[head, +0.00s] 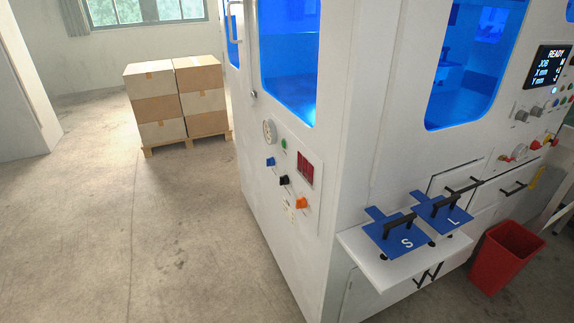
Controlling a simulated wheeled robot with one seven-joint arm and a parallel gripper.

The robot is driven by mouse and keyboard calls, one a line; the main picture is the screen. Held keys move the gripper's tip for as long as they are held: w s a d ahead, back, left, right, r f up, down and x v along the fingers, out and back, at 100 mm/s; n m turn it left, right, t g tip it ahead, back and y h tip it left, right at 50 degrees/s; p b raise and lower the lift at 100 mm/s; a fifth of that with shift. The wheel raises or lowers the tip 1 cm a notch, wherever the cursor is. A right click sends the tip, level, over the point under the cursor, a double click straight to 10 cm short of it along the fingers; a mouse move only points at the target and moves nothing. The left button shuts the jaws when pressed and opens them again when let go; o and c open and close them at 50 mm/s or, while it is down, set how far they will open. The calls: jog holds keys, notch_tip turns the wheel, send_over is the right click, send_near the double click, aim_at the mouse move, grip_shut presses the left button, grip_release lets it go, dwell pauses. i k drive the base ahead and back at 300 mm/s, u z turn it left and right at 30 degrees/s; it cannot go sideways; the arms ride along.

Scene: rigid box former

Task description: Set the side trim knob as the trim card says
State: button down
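The machine's side panel has three knobs in a slanting row: a blue knob (270,162), a black knob (284,180) and an orange knob (302,203). I cannot tell which is the trim knob, and their exact settings are too small to read. A small pale label or card (290,212) sits below the knobs; its writing is unreadable, and I cannot tell if it is the trim card. A dark red display (306,170) is right of the black knob; its figures are unclear. My gripper is not in view.
A round gauge (269,131) and green button (284,144) are above the knobs. A white shelf (386,270) with blue plates marked S (406,244) and L (454,221) juts from the front. A red bin (505,256) stands right. Stacked boxes (160,108) stand behind; left floor is clear.

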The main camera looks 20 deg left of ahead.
aim_at(270, 160)
jog(key=u, duration=2.55)
jog(key=i, duration=1.85)
jog(key=z, duration=2.25)
